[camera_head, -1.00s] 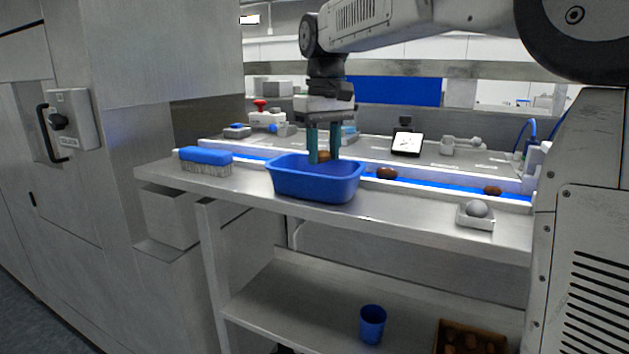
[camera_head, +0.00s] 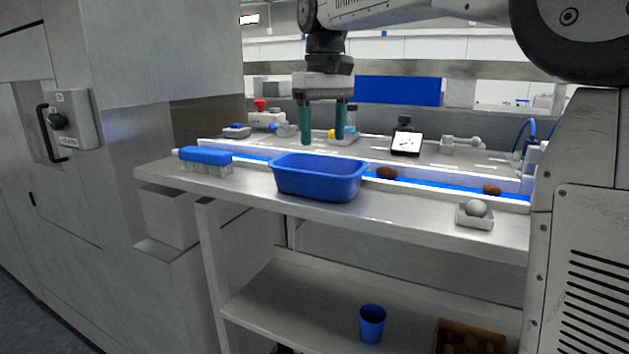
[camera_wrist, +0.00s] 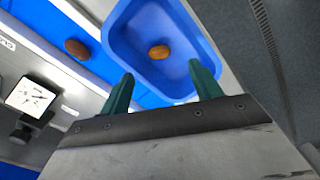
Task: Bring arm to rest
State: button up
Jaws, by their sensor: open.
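My gripper (camera_head: 322,138) is open and empty, its two teal fingers pointing down above the back edge of a blue tub (camera_head: 320,190) on the steel counter. In the wrist view my gripper (camera_wrist: 160,85) has its fingers spread over the near side of the tub (camera_wrist: 125,50). One brown date (camera_wrist: 158,52) lies inside the tub; the tub wall hides it in the head view.
A blue belt (camera_head: 440,185) behind the tub carries two dates, one nearer (camera_head: 387,173) and one farther right (camera_head: 491,190). A blue brush (camera_head: 205,157) lies left, a small tray with a grey ball (camera_head: 476,209) right. A dial gauge (camera_head: 407,143) stands behind.

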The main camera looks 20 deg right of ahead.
jog(key=shift+r, duration=1.75)
jog(key=s+d+f+m, duration=0.1)
jog(key=s+f, duration=0.6)
jog(key=s, duration=0.3)
jog(key=s+d+f+m+t, duration=0.1)
jog(key=s+f, duration=0.7)
jog(key=s, duration=0.3)
jog(key=s+d+f+m, duration=0.1)
jog(key=s+f, duration=0.6)
jog(key=s, duration=0.3)
jog(key=shift+s+f, duration=0.3)
jog(key=shift+f, duration=0.05)
